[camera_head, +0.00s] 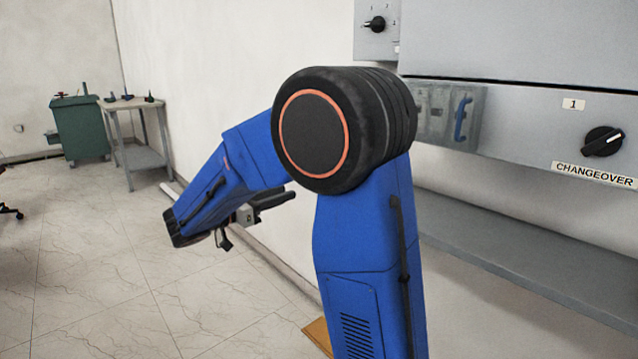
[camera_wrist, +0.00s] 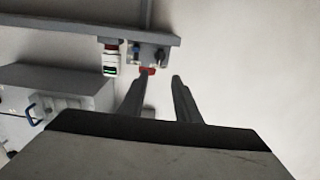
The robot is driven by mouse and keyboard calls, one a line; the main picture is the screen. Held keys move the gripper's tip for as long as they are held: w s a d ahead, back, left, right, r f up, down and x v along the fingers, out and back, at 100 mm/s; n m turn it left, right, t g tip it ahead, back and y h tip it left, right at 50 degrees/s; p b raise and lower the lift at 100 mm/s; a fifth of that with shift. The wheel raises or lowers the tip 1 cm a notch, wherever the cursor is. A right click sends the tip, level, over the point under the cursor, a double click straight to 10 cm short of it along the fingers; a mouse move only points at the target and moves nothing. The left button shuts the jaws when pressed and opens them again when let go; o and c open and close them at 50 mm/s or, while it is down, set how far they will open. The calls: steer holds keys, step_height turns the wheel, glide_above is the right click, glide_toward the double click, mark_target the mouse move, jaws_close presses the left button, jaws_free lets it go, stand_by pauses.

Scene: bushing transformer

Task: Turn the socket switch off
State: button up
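My gripper (camera_wrist: 161,77) is open in the wrist view, with its two dark fingers apart and nothing visible between them. In the head view my gripper (camera_head: 258,208) hangs left of the wall equipment, partly hidden by my arm. Beyond the left fingertip in the wrist view is a small grey box (camera_wrist: 150,55) with dark round parts and a red part (camera_wrist: 148,71) at its lower edge. Beside it is a white and red device (camera_wrist: 111,62) with a green-lit face. I cannot tell which of these is the socket switch.
In the head view, a grey cabinet has a CHANGEOVER knob (camera_head: 603,141), a box with a blue handle (camera_head: 461,118) and a small knob box (camera_head: 376,24). A grey ledge (camera_head: 510,255) runs below. A side table (camera_head: 140,150) stands far left.

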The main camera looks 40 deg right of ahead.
steer(key=w+d, duration=0.1)
steer(key=d, duration=1.3)
steer(key=shift+d, duration=0.1)
jaws_close()
